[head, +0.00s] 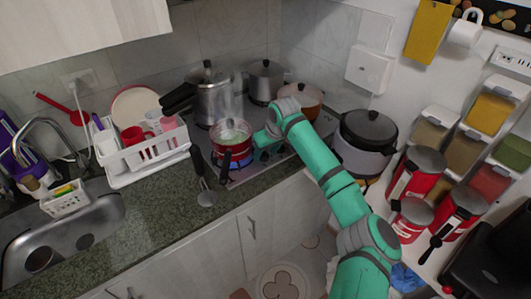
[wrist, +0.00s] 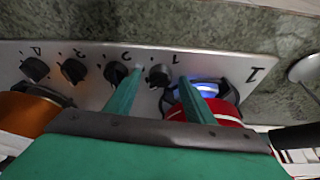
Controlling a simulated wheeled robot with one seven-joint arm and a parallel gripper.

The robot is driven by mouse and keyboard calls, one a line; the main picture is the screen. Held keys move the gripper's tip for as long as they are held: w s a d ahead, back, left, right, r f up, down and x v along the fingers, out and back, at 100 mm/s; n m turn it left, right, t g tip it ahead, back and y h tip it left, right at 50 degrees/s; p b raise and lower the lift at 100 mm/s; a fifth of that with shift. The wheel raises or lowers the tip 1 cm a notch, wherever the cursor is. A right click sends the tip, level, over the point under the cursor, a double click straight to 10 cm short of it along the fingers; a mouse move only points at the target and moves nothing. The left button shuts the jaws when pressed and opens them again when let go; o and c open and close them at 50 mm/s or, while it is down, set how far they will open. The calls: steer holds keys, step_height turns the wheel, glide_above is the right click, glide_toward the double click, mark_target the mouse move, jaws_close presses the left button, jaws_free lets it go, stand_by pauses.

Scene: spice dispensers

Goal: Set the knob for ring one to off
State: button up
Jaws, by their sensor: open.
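In the wrist view, the knob for ring one (wrist: 158,75) is a dark round knob beside the printed 1 on the steel stove panel (wrist: 230,62). My green gripper (wrist: 161,82) is open, with one finger on each side of this knob in the picture; I cannot tell whether they touch it. A blue flame (wrist: 208,90) burns under the red pot (wrist: 228,110) by the large 1 mark. In the head view, my gripper (head: 264,138) is over the stove's front, right of the red pot (head: 232,154). The knob's pointer direction is unclear.
More knobs (wrist: 74,70) line the panel to the left. The pot's black handle (head: 199,164) juts over the counter beside a ladle (head: 206,197). A steel pressure cooker (head: 213,98) and an orange pot (head: 303,99) stand behind. A rice cooker (head: 365,145) stands at right.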

steer(key=shift+w+f, duration=0.15)
steer(key=shift+f, duration=0.05)
steer(key=shift+d, duration=0.1)
steer(key=c, duration=1.1)
steer(key=shift+o, duration=0.2)
steer(key=shift+a, duration=0.25)
steer(key=shift+n, duration=0.4)
steer(key=n, duration=0.1)
steer(key=n+g+y, duration=0.1)
steer(key=n, duration=0.1)
steer(key=shift+d+n+y, duration=0.15)
steer(key=shift+n+y, duration=0.15)
steer(key=n, duration=0.1)
steer(key=n+g, duration=0.1)
steer(key=n, duration=0.1)
steer(key=n+g, duration=0.1)
steer(key=n, duration=0.1)
steer(key=shift+w+d+y, duration=0.15)
steer(key=shift+w+y, duration=0.1)
steer(key=shift+y, duration=0.15)
steer(key=shift+n, duration=0.4)
